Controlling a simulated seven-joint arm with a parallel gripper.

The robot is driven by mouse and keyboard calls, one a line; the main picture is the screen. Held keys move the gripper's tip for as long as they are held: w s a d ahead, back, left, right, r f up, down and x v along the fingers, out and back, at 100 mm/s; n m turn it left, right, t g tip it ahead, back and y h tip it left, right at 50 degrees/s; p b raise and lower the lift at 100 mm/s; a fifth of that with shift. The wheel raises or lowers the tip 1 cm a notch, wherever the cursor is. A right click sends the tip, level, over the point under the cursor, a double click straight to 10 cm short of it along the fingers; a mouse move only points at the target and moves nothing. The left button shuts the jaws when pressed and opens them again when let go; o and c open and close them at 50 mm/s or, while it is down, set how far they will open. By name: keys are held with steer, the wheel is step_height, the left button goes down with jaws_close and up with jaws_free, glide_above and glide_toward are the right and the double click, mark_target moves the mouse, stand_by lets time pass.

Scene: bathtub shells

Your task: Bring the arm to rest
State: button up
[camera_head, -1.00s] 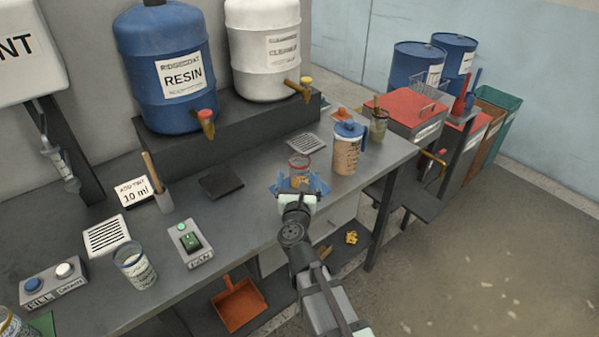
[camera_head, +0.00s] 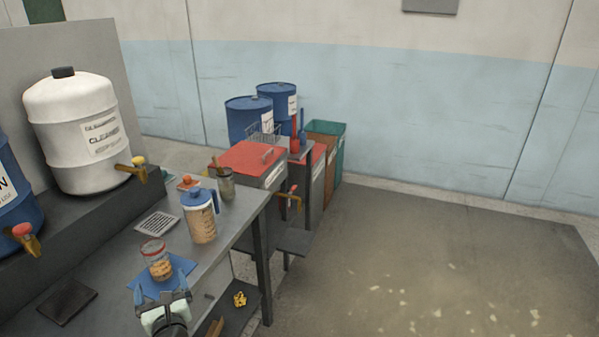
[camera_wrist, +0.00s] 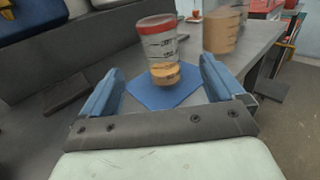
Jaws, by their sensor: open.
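My gripper (camera_head: 161,303) is over the front part of the dark bench in the head view. Its two blue fingers are spread apart, with nothing between the tips (camera_wrist: 161,85) in the wrist view. Just beyond it a clear cup (camera_head: 157,261) with a red rim and some tan contents stands upright on a blue mat (camera_head: 180,270). The same cup (camera_wrist: 157,48) appears ahead of the fingers in the wrist view, apart from them. The rest of my arm is mostly out of the picture.
A blue-lidded jug (camera_head: 201,220) of tan contents stands behind the cup, near a small jar (camera_head: 226,185). A white cleaner drum (camera_head: 80,130) with a tap stands on a raised shelf at left. Red-lidded bins (camera_head: 252,160) are beyond the bench. Floor at right is open.

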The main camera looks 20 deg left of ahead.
steer(key=w+d+f+n+t+h, duration=0.1)
steer(key=w+d+f+n, duration=0.1)
steer(key=w+d, duration=0.35)
steer(key=w+d+f+n+h, duration=0.1)
steer(key=w+d+f+n, duration=0.15)
steer(key=w, duration=0.55)
steer(key=w+d+f+n+g+h, duration=0.25)
steer(key=d+f+n, duration=0.25)
steer(key=d+f, duration=0.65)
steer(key=w+d+f+n+g+h, duration=0.3)
steer(key=d+f+n, duration=0.4)
steer(key=f, duration=0.7)
steer(key=s+d+f+n+g+h, duration=0.1)
steer(key=s+d+f+n+g, duration=0.2)
steer(key=d+f, duration=0.65)
steer(key=s+d+f+n+g+h, duration=0.25)
steer(key=s+d+f, duration=0.3)
steer(key=d, duration=0.65)
steer(key=s+d+f+n+g+h, duration=0.1)
steer(key=s+d+f+g, duration=0.2)
steer(key=s+d, duration=0.6)
steer(key=s+d+f+n+g+h, duration=0.1)
steer(key=s+d+f+n+g, duration=0.1)
steer(key=s+d+g, duration=0.3)
steer(key=s+d+f, duration=0.1)
steer(key=s+d, duration=0.2)
steer(key=s, duration=0.1)
steer(key=shift+d+n+h, duration=0.3)
steer(key=shift+d, duration=0.05)
